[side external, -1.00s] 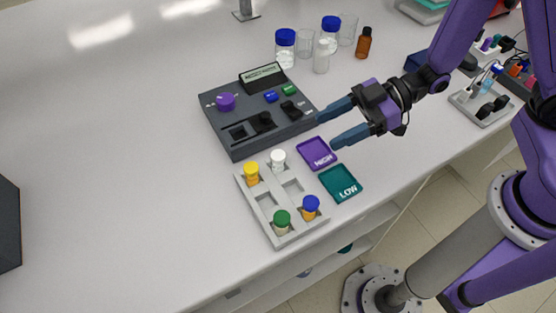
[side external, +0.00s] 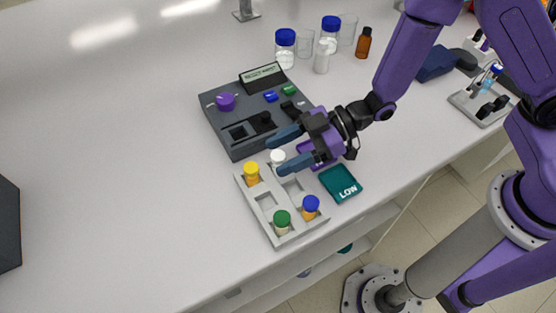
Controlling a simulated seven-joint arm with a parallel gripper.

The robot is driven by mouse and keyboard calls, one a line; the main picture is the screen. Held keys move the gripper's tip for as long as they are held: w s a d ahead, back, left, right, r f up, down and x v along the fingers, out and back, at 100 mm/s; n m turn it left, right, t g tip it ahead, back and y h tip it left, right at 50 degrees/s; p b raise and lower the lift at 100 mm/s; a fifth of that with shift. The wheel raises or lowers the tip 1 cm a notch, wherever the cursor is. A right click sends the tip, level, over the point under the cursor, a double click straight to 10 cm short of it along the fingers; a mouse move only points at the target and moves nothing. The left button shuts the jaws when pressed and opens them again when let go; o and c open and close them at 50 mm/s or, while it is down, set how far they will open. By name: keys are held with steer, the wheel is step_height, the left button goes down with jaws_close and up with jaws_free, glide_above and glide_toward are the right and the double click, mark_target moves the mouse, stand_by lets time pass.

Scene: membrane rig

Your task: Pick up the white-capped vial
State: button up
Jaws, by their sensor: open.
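The white-capped vial (side external: 277,157) stands in the back right part of a light grey rack (side external: 264,217). My gripper (side external: 275,155) is open, with its two blue fingers pointing left toward the vial. In the picture one finger lies above the vial's cap and the other just below right of it. I cannot tell whether the vial is fully between the fingers or whether they touch it. The lower part of the vial is partly hidden by the near finger.
The rack also holds yellow-capped (side external: 251,173), green-capped (side external: 282,220) and blue-capped (side external: 311,206) vials. A dark control box (side external: 232,140) stands behind the rack. A purple tray is mostly hidden under my gripper; a teal LOW tray (side external: 341,184) lies to the right. Bottles stand at the back.

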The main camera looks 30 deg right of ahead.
steer(key=c, duration=1.1)
steer(key=shift+r, duration=0.1)
